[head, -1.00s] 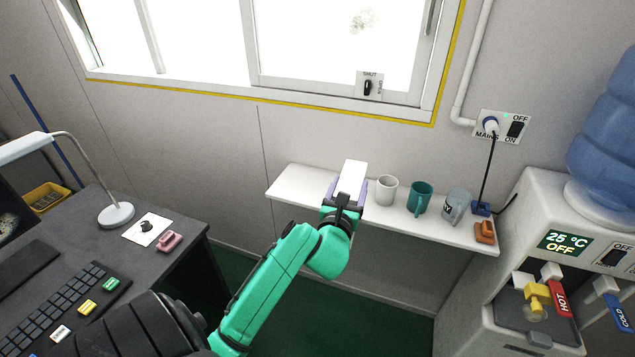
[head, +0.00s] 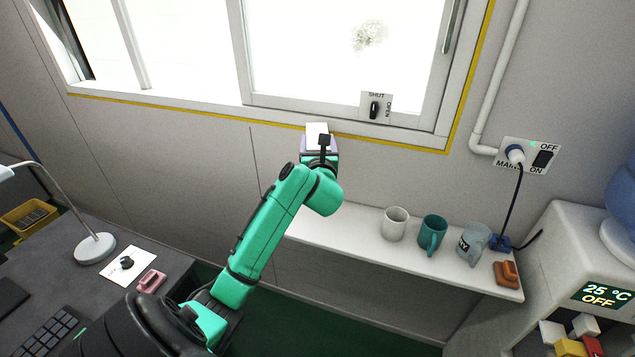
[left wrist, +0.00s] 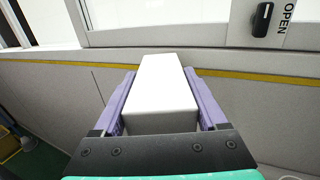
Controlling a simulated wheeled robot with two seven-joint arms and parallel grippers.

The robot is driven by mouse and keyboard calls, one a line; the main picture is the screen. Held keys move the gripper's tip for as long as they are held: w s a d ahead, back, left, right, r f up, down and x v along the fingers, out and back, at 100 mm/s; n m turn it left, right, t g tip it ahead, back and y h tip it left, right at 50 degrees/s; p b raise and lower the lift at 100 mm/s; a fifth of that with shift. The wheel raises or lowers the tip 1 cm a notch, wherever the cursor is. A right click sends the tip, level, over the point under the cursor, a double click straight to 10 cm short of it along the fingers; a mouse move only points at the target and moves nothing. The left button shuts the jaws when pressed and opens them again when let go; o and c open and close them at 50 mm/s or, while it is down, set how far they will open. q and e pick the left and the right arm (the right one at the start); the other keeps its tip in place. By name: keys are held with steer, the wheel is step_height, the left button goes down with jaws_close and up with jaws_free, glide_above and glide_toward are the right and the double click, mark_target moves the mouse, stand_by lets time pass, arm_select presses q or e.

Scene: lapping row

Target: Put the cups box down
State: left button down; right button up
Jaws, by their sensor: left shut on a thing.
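The cups box, a plain white block (left wrist: 165,88), sits between the two purple fingers of my left gripper (left wrist: 160,98) in the left wrist view. The fingers are shut on its sides. In the head view the white box (head: 317,129) shows above my left gripper (head: 319,143), in front of the wall just under the window. It is held up in the air, higher than the white shelf (head: 345,232). My arm hides part of the shelf's left end. My right gripper is not in view.
On the shelf stand a white mug (head: 394,224), a teal mug (head: 432,234) and a grey mug (head: 473,243). An orange-brown block (head: 507,274) lies at the right end near a plug and cord. The shelf left of the white mug looks bare. A desk (head: 95,285) stands at left.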

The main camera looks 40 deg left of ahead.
arm_select(q)
steer(key=f, duration=0.2)
steer(key=w+a+f, duration=0.1)
steer(key=f, duration=0.5)
steer(key=shift+w+a+f, duration=0.15)
steer(key=shift+a+f, duration=0.05)
steer(key=shift+s+d+f+b, duration=0.15)
steer(key=shift+f, duration=0.85)
steer(key=shift+s+d+f+b, duration=0.1)
steer(key=shift+d+f+b, duration=0.05)
steer(key=shift+f, duration=0.8)
jaws_free()
steer(key=shift+a+f, duration=0.1)
steer(key=shift+f, duration=0.05)
steer(key=b+v, duration=0.2)
steer(key=v, duration=1)
steer(key=shift+r, duration=0.25)
